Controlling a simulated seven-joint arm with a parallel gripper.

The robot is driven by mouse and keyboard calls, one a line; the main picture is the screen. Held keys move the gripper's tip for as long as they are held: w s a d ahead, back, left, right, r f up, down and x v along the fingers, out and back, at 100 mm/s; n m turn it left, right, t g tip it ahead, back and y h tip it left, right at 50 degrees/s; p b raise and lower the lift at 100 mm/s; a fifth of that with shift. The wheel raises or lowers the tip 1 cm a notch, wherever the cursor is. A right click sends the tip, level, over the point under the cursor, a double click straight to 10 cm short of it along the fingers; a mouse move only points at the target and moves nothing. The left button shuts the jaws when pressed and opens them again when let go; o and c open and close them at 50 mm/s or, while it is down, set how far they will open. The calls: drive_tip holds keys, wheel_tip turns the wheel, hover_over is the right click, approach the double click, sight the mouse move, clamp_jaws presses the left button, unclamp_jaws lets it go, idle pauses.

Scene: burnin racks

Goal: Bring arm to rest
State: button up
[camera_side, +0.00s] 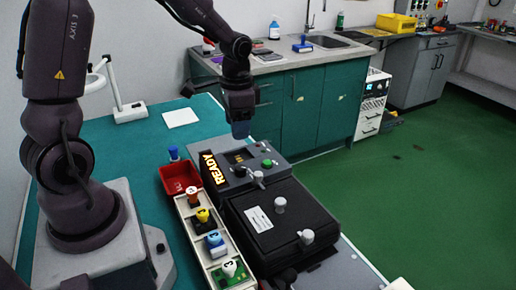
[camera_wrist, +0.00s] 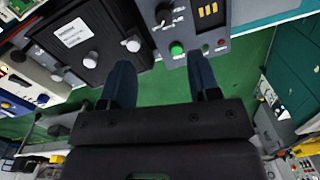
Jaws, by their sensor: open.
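My gripper (camera_side: 240,130) hangs above the far end of the grey control box in the side view, apart from everything below it. In the wrist view its two blue fingers (camera_wrist: 161,84) are spread apart with nothing between them. The control box (camera_side: 226,178) has a lit READY sign (camera_side: 212,168), a green button (camera_side: 267,163) and a dark knob. In front of it sits a black-lidded unit (camera_side: 256,227) with a white label and pale knobs; its lid appears shut. The unit also shows in the wrist view (camera_wrist: 95,22).
A pale rack (camera_side: 185,213) holds several coloured-top pieces left of the black unit. A red bin (camera_side: 179,172) with a blue-topped piece (camera_side: 174,153) behind it stands at its far end. A white sheet (camera_side: 180,117) lies on the teal bench. Air around my gripper is clear.

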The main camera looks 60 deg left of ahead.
drive_tip(key=s+d+r+n+t, duration=0.2)
drive_tip(key=s+d+r+t, duration=0.3)
drive_tip(key=s+d+r, duration=0.5)
drive_tip(key=s+r, duration=0.3)
drive_tip(key=r, duration=0.1)
drive_tip(key=shift+s+d+r+t, duration=0.15)
drive_tip(key=shift+r+t, duration=0.15)
drive_tip(key=shift+r, duration=0.05)
idle(0.9)
